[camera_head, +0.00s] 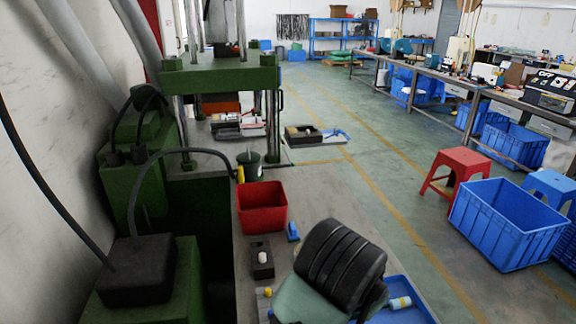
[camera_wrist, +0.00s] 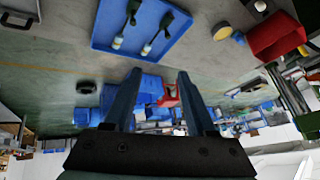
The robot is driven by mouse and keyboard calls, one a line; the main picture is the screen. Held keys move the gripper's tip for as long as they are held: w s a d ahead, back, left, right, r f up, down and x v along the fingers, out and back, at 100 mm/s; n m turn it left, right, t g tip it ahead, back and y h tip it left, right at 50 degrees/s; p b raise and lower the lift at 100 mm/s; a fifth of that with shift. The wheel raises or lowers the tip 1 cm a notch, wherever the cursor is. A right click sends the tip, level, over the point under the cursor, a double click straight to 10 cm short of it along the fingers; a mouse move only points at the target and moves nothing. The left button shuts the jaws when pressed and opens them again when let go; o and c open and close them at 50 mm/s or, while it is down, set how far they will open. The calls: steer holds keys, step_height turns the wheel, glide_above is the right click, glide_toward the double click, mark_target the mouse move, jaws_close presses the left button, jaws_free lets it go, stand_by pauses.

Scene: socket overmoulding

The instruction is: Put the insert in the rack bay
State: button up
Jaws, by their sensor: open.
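My gripper (camera_wrist: 158,74) is open in the wrist view, its two blue-grey fingers apart with nothing between them. It is hidden in the head view behind my dark arm links. A blue tray (camera_wrist: 102,28) lies beyond the fingers in the wrist view and holds two dark parts with pale ends (camera_wrist: 147,49). The tray (camera_head: 419,316) also shows at the bottom of the head view, with one pale cylindrical part (camera_head: 400,302). A small dark block (camera_head: 263,270) with a white peg stands on the bench. I cannot tell which of these is the insert or the rack bay.
A red bin (camera_head: 262,207) stands on the bench, with a small blue block (camera_head: 293,232) near it. A green press (camera_head: 221,77) rises at the left. A red stool (camera_head: 455,172) and blue crate (camera_head: 507,222) are on the floor at the right.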

steer(key=w+d+r+n+t+h, duration=0.15)
steer(key=r+t, duration=0.35)
steer(key=r, duration=0.6)
steer(key=w+d+r+n+t+h, duration=0.1)
steer(key=d+r+t+h, duration=0.3)
steer(key=r, duration=0.8)
steer(key=s+a+r+n+t+y, duration=0.4)
steer(key=s+a+r+t, duration=0.2)
steer(key=a+r, duration=0.2)
steer(key=s+a+r+n+t+y, duration=0.4)
steer(key=s+a+r+t+y, duration=0.1)
steer(key=a+r, duration=0.3)
steer(key=shift+s+a+r+t, duration=0.15)
steer(key=shift+s+r+t, duration=0.45)
steer(key=shift+r+t, duration=0.25)
steer(key=shift+r, duration=0.15)
step_height(320, 180, up, 2)
steer(key=shift+r+p, duration=0.15)
steer(key=shift+p, duration=1.1)
